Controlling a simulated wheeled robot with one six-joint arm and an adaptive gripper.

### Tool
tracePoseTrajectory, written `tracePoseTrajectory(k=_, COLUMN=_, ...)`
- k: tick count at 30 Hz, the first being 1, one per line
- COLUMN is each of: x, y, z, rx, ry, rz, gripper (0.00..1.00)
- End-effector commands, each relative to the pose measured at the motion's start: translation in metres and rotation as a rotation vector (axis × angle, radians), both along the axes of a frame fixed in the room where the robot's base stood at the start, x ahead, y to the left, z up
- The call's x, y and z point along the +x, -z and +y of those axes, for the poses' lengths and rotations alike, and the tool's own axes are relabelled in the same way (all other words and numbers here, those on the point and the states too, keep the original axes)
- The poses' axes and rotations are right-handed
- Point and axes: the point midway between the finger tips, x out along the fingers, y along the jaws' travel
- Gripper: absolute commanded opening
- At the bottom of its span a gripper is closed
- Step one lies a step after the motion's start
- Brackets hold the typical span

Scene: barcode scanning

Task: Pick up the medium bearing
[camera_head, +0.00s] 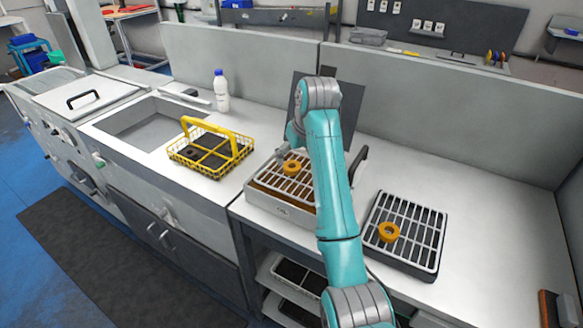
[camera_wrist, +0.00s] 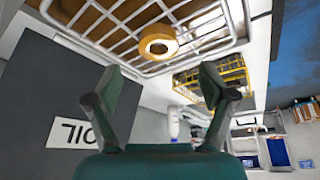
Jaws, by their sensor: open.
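An orange ring-shaped bearing (camera_head: 291,167) lies on the wire grate of a silver tray with brown liquid (camera_head: 283,207) in the head view. It also shows in the wrist view (camera_wrist: 158,42), on the grate ahead of my fingers. A second orange bearing (camera_head: 389,232) lies on a black tray with a metal grille (camera_head: 408,262) at the right. Which one is the medium size I cannot tell for sure. My gripper (camera_wrist: 160,74) is open and empty, its fingers apart and short of the bearing on the silver tray. In the head view my arm partly hides that tray.
A dark panel (camera_wrist: 52,95) marked OIL stands behind the silver tray.

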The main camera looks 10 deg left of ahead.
Motion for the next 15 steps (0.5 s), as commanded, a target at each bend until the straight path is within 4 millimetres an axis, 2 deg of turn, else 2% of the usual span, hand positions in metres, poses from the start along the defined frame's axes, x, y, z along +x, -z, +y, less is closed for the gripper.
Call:
tracePoseTrajectory(k=9, x=0.01, y=0.037, z=0.006, rx=0.0, ry=0.0, rz=0.002, gripper=0.82)
tracePoseTrajectory(k=15, x=0.015, y=0.049, z=0.009, rx=-0.001, ry=0.0, rz=0.001, gripper=0.82)
